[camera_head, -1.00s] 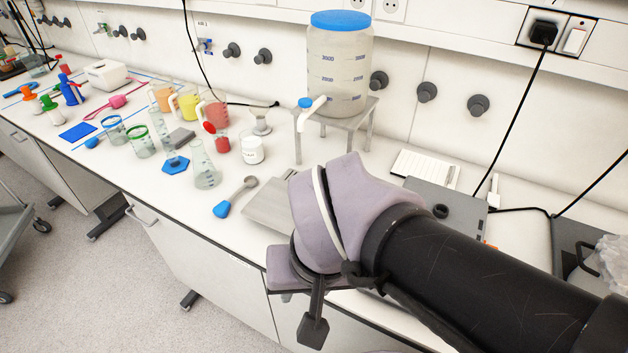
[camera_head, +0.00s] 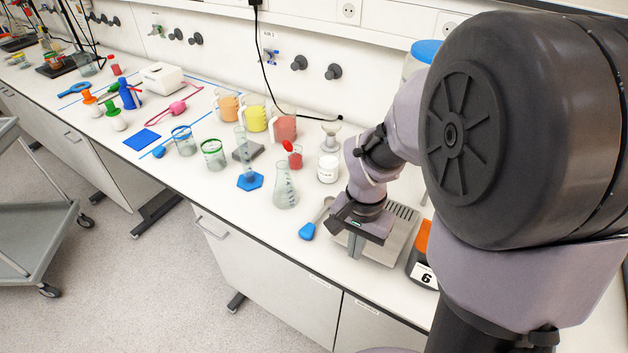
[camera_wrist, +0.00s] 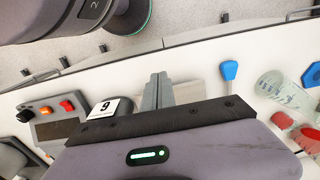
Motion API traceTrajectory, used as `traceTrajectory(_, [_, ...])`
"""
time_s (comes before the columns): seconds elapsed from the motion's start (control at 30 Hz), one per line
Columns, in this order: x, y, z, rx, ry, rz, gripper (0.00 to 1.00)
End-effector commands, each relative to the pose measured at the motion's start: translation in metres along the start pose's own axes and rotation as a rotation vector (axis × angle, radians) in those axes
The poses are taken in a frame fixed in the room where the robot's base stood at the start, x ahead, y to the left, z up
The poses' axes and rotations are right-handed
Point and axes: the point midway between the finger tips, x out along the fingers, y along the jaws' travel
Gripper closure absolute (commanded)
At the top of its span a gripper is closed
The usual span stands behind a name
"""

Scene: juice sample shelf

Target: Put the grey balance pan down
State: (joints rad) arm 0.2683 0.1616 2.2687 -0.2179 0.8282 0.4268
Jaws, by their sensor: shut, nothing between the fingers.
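A flat grey metal plate (camera_head: 382,247) lies on the bench below and behind my gripper, with a slotted part at its back. It may be the balance pan; I cannot tell for sure. My gripper (camera_head: 355,245) is low over the plate's left front edge; whether it touches is unclear. In the wrist view its grey fingers (camera_wrist: 158,78) are together with nothing held. The wrist body hides the area beneath. A device with a display and orange and red buttons (camera_wrist: 52,118) is left of the fingers in the wrist view.
A blue-handled spoon (camera_head: 309,228) lies just left of my gripper. A flask (camera_head: 285,192) and a white jar (camera_head: 328,169) stand behind it. A number card (camera_head: 424,275) is to the right. The bench's front edge is close. My arm hides the right side.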

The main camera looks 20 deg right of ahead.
Motion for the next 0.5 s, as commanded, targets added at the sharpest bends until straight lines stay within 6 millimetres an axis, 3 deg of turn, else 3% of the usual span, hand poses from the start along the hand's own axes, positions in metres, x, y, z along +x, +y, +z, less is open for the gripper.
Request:
traceTrajectory(0.1, [0.031, 0.000, 0.001, 0.000, -0.004, 0.002, 1.00])
traceTrajectory(0.37, [0.088, 0.000, 0.002, -0.001, -0.003, 0.001, 1.00])
traceTrajectory(0.5, [0.087, 0.000, -0.021, 0.002, 0.001, -0.002, 1.00])
